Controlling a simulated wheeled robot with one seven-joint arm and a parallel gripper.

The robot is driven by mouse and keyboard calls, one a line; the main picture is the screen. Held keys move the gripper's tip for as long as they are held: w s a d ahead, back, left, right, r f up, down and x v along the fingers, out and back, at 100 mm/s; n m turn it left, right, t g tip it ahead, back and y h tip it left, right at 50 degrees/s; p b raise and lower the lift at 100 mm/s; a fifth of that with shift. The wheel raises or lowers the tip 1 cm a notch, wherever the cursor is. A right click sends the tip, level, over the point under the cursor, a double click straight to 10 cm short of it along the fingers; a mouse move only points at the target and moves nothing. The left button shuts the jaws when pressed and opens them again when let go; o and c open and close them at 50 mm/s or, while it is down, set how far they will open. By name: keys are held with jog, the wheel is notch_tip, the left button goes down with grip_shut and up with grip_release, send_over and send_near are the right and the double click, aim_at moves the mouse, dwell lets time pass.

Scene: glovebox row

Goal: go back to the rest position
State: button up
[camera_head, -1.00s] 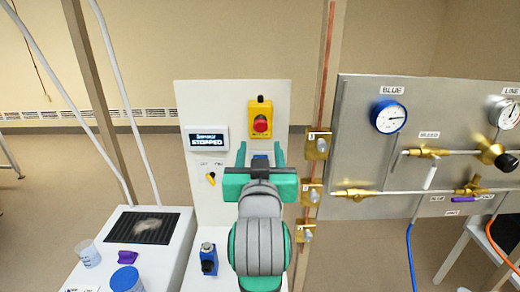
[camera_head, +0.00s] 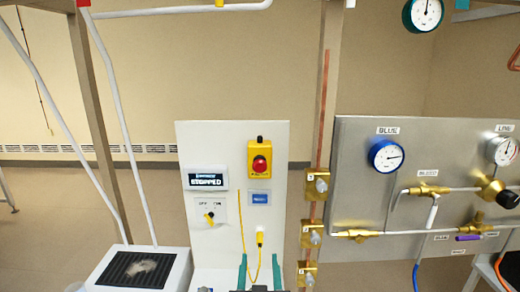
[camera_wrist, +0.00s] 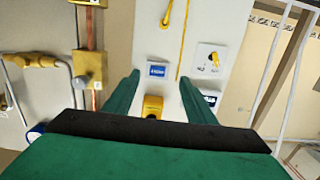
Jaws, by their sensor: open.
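The yellow box (camera_wrist: 152,107) also shows between the fingers in the wrist view.
A yellow cable (camera_head: 242,235) hangs from a yellow plug (camera_head: 260,236) low on the panel. To the right is a metal gas panel (camera_head: 360,200) with gauges and brass valves. A white bench unit with a dark grille (camera_head: 140,268) stands at the left. Posts and tubes rise beside it.

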jog(key=shift+g, duration=0.5)
jog(key=s+f, duration=0.5)
jog(key=f, duration=0.1)
jog(key=s+f, duration=0.5)
jog(key=f, duration=0.2)
jog(key=s+f, duration=0.5)
jog(key=f, duration=0.2)
jog(key=shift+s, duration=0.3)
jog(key=s+f, duration=0.2)
jog(key=s, duration=1)
jog(key=s+f, duration=0.3)
jog(key=s, duration=1)
jog(key=shift+g, duration=0.4)
jog(key=shift+s, duration=0.1)
